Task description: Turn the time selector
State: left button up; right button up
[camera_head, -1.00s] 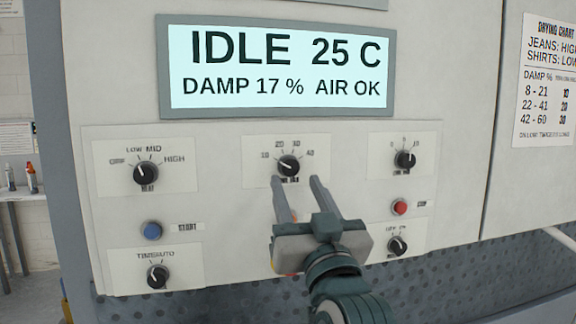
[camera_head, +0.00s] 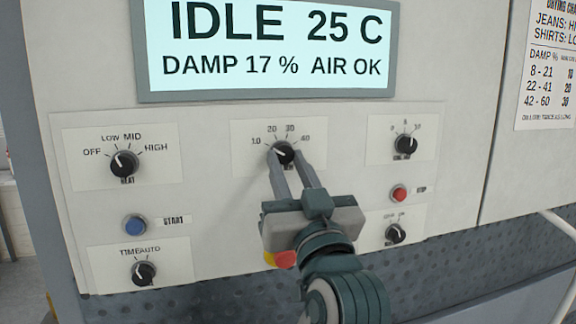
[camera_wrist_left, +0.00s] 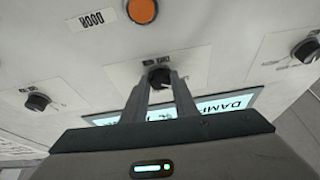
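The knob also shows between the fingertips in the left wrist view (camera_wrist_left: 159,78). The label under the knob is partly hidden by the fingers. My right gripper is not in view.
The heat knob (camera_head: 124,163) is left and another knob (camera_head: 405,145) right. A blue start button (camera_head: 135,225) and a red stop button (camera_head: 398,194) sit lower. A red and yellow control (camera_head: 284,259) is partly behind my gripper. The display (camera_head: 392,80) reads IDLE.

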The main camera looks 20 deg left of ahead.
pick_arm(q)
jog(key=shift+m, duration=0.4)
jog(key=m+h+p, duration=0.1)
jog(key=m+t+p, duration=0.1)
jog(key=shift+s+a+r+m+h+p, duration=0.1)
jog(key=shift+a+r+m+h+p, duration=0.05)
jog(key=shift+m+h+p, duration=0.25)
jog(key=m+h+p, duration=0.1)
jog(key=m+p, duration=0.2)
jog(key=m+h+p, duration=0.2)
jog(key=m+p, duration=0.1)
jog(key=p, duration=0.1)
jog(key=shift+s+a+r+m+t, duration=0.2)
jog(key=shift+m+t, duration=0.1)
jog(key=shift+m, duration=0.1)
jog(key=shift+f+m+h+p, duration=0.15)
jog(key=shift+m+h+p, duration=0.3)
jog(key=shift+p, duration=0.25)
jog(key=o, duration=1.1)
jog(key=shift+w, duration=0.1)
jog(key=shift+f, duration=0.15)
